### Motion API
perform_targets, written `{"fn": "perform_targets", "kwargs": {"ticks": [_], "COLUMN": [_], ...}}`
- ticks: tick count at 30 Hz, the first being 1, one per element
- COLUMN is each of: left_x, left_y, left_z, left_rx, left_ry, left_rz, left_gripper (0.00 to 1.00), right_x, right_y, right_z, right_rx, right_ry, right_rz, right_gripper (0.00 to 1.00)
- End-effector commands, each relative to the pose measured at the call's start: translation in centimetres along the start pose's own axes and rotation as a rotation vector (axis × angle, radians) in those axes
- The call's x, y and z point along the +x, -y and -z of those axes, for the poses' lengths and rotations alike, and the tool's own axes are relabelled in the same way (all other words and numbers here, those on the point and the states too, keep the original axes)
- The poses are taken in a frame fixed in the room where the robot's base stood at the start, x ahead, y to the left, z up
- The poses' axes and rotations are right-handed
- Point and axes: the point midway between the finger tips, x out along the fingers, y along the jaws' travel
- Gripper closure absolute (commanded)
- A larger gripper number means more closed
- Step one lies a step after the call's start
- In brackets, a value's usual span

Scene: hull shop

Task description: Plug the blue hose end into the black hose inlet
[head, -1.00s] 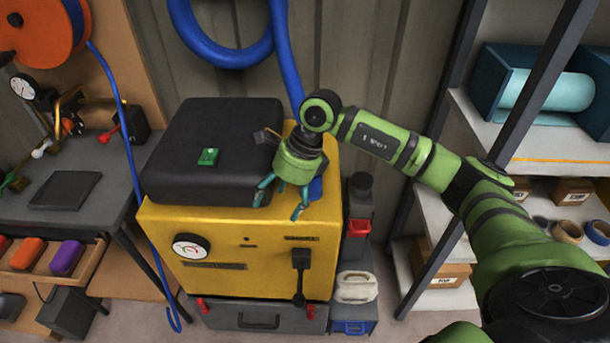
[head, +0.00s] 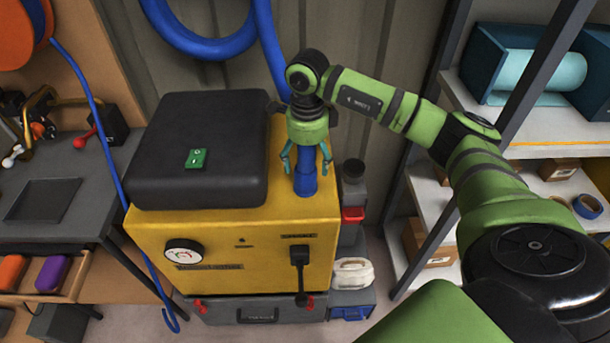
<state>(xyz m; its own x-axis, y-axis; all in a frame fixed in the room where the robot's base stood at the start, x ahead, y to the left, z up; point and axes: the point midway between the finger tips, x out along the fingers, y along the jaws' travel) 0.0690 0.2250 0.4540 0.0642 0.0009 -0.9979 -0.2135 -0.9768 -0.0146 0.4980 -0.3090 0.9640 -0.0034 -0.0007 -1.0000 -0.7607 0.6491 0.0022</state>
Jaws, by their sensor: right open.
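The blue hose end (head: 305,184) shows as a thick blue cuff at the right side of the yellow machine's top (head: 228,222). The blue hose (head: 268,45) comes down the wall and passes behind my right gripper. My right gripper (head: 306,166) points down, open, with its teal fingers on either side of the blue cuff in the picture; I cannot tell whether they touch it. I cannot make out the black hose inlet for certain; a black fitting with a downward handle (head: 299,256) is on the machine's front. My left gripper is not in view.
A black box (head: 205,135) with a green tag covers much of the machine's top, left of my gripper. A dark canister (head: 352,190) and a white jug (head: 352,272) stand right of the machine. A bench is left, shelves are right.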

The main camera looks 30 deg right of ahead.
Motion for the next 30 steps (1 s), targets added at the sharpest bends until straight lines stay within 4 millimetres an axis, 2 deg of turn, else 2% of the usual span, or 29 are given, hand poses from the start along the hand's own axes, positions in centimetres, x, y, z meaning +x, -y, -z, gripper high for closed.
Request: {"fn": "perform_targets", "kwargs": {"ticks": [5, 9, 13, 18, 29, 30], "left_x": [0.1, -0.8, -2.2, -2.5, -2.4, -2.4], "left_y": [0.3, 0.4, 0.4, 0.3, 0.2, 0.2], "left_z": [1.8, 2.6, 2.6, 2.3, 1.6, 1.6], "left_rx": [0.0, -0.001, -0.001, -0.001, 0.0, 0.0], "left_ry": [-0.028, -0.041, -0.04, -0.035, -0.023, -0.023], "left_rz": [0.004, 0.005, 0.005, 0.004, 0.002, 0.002], "left_gripper": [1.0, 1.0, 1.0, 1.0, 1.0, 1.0], "right_x": [0.0, 0.7, 2.7, 4.8, 5.2, 5.2], "right_y": [0.0, 0.0, -0.1, 0.0, 0.0, 0.0], "right_z": [0.0, -0.1, -0.3, -0.4, -0.4, -0.4], "right_rx": [0.0, 0.002, 0.001, 0.001, 0.0, 0.0], "right_ry": [0.002, -0.002, -0.002, 0.001, 0.002, 0.002], "right_rz": [0.001, -0.002, -0.005, -0.001, 0.001, 0.001], "right_gripper": [0.2, 0.2, 0.2, 0.2, 0.2, 0.24]}}
